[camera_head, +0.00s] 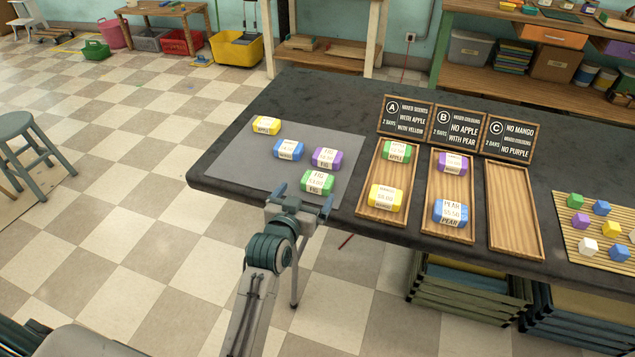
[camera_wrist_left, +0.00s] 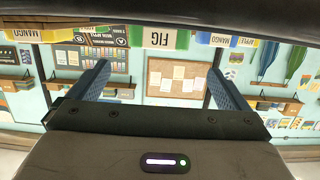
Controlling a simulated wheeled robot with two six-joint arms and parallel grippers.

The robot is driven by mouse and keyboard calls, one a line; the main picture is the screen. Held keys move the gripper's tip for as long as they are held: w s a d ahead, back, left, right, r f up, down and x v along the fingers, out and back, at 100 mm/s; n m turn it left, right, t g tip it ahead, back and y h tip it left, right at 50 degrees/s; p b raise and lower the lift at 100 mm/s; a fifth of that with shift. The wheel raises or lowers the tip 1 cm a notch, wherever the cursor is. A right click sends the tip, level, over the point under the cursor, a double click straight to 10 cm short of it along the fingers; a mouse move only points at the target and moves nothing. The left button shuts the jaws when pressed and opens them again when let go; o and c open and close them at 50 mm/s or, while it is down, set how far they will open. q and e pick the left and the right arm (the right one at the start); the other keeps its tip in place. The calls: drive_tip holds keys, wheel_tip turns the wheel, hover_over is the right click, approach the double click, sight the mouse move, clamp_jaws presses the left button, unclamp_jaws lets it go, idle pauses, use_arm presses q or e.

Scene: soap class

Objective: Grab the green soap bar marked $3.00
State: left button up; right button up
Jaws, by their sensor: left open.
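The green soap bar (camera_head: 317,179) has a white band that reads FIG and what looks like $3.00. It lies on the grey mat (camera_head: 262,165), near the mat's front right corner. My left gripper (camera_head: 304,196) is open just in front of this bar, with its fingers apart and nothing between them. In the left wrist view, which is upside down, the green bar (camera_wrist_left: 183,39) with its FIG label shows ahead, between the open fingers (camera_wrist_left: 160,85). My right gripper is in neither view.
A purple bar (camera_head: 326,157), a blue bar (camera_head: 288,149) and a yellow bar (camera_head: 266,125) share the mat. Tray A (camera_head: 376,180) stands close on the right with a green and a yellow bar. Tray B (camera_head: 448,175) holds two bars; tray C (camera_head: 513,215) is empty.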

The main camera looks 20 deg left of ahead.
sight(316, 183)
use_arm(q)
drive_tip(key=w+f, duration=0.1)
drive_tip(key=w, duration=0.5)
drive_tip(key=w+f, duration=0.1)
drive_tip(key=w, duration=0.1)
drive_tip(key=shift+w+d+f, duration=0.3)
drive_tip(key=shift+w, duration=0.1)
drive_tip(key=shift+c, duration=0.4)
drive_tip(key=c, duration=1)
